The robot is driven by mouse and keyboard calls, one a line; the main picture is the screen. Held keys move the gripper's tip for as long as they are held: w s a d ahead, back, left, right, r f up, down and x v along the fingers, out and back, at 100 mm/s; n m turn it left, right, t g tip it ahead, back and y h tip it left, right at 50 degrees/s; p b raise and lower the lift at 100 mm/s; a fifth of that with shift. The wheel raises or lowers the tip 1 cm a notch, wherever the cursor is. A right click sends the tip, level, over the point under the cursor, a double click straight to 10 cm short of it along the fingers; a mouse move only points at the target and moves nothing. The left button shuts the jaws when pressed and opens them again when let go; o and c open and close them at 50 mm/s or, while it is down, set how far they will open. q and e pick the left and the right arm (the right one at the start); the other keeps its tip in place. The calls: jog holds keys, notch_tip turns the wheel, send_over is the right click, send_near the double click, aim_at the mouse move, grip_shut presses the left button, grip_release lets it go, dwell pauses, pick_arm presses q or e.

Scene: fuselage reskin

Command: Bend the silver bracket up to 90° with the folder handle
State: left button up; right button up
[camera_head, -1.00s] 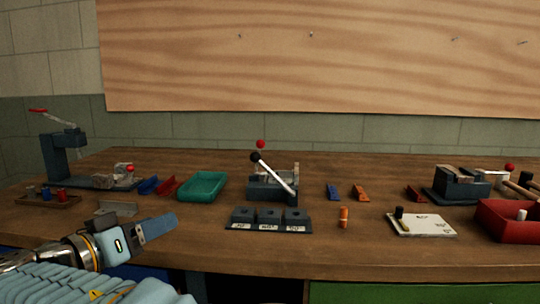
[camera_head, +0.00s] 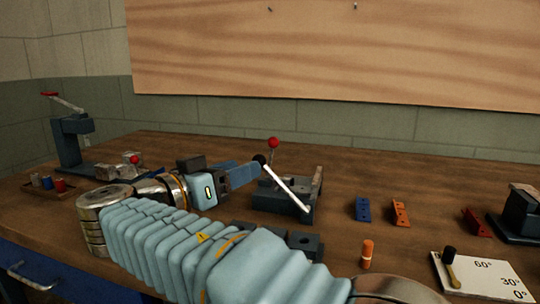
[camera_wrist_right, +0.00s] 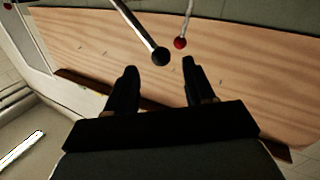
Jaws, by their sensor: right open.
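The folder (camera_head: 285,205) is a dark blue bench tool in the middle of the bench. Its handle (camera_head: 287,188) is a slanted silver lever with a black knob (camera_head: 259,160) at its upper left end. My right gripper (camera_head: 256,168) is just left of the knob, pointing at it. In the right wrist view, its two fingers (camera_wrist_right: 160,78) are open and empty, with the black knob (camera_wrist_right: 160,56) ahead of the gap between them. I cannot clearly make out the silver bracket; a pale metal part (camera_head: 317,180) shows at the folder's right side. My left gripper is not in view.
A red ball knob (camera_head: 273,142) stands behind the black knob. An orange cylinder (camera_head: 367,254) and a white angle card (camera_head: 480,280) are in front. My forearm partly covers the dark blocks (camera_head: 305,243).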

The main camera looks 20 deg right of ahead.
jog(key=p+x, duration=0.1)
jog(key=x, duration=0.7)
jog(key=shift+w+d, duration=0.1)
jog(key=shift+w, duration=0.05)
grip_shut()
